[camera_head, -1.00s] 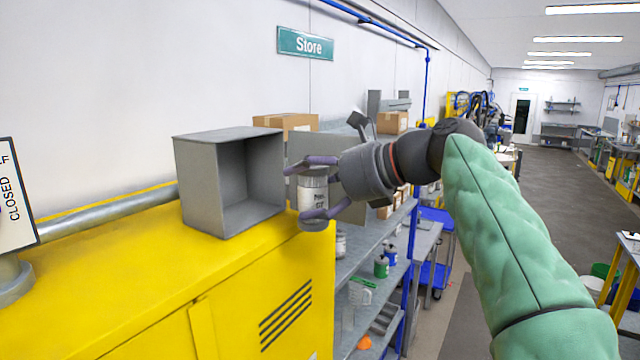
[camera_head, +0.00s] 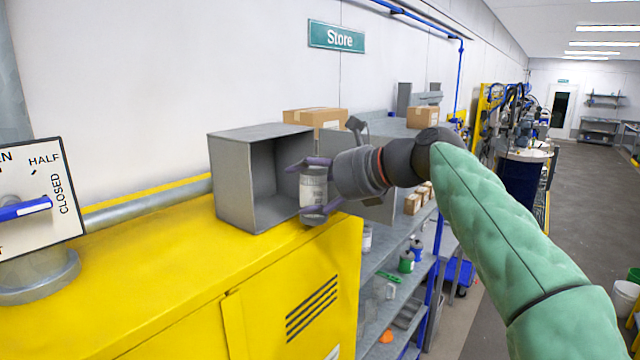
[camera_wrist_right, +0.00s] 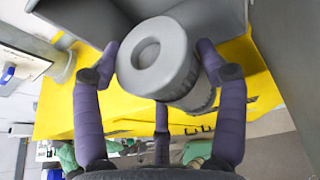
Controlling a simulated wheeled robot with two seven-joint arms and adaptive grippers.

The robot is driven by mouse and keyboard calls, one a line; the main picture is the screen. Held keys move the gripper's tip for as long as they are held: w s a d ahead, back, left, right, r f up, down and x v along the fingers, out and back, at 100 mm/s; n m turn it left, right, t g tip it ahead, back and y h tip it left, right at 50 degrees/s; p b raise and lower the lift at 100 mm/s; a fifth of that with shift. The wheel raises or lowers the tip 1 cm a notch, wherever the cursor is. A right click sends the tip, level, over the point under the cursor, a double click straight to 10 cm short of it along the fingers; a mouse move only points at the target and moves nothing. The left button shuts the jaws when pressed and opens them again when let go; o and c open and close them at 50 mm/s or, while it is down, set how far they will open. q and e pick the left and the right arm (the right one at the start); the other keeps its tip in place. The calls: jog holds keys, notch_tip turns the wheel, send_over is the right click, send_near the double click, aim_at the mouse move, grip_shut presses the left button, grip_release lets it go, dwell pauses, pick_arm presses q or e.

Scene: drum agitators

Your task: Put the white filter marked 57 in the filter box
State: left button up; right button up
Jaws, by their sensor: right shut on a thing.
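The white filter (camera_head: 313,188) is a small cylinder with a grey end cap, held upright in my right gripper (camera_head: 314,186). Printing shows on its side, but I cannot read the number. In the right wrist view the filter (camera_wrist_right: 160,62) sits between the purple fingers of the gripper (camera_wrist_right: 158,70), its round cap facing the camera. The filter box (camera_head: 232,182) is a grey open-fronted box on the yellow cabinet, its opening facing right. The gripper and filter are at the right side of this opening. My left gripper is out of view.
The yellow cabinet (camera_head: 150,290) carries the box near its right end. A grey panel (camera_head: 375,205) stands behind the gripper. Grey shelves (camera_head: 385,275) with cartons and small containers are beyond. A valve sign (camera_head: 40,200) and pipe are at left.

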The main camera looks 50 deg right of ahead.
jog(key=shift+w+a+f+p, duration=0.15)
jog(key=shift+w+p, duration=0.45)
jog(key=shift+w, duration=1.45)
jog(key=shift+w+a+r+p, duration=0.15)
jog(key=shift+w+p, duration=0.4)
jog(key=shift+w, duration=1.55)
jog(key=shift+w+a+f+p, duration=0.2)
jog(key=shift+w+p, duration=0.4)
jog(key=shift+w, duration=1.45)
jog(key=shift+f, duration=0.35)
jog(key=shift+a+f, duration=0.1)
jog(key=shift+f, duration=0.35)
jog(key=o, duration=1.2)
jog(key=shift+a+f, duration=0.1)
jog(key=v, duration=0.6)
jog(key=r+v, duration=0.1)
jog(key=v, duration=0.6)
jog(key=shift+w, duration=0.25)
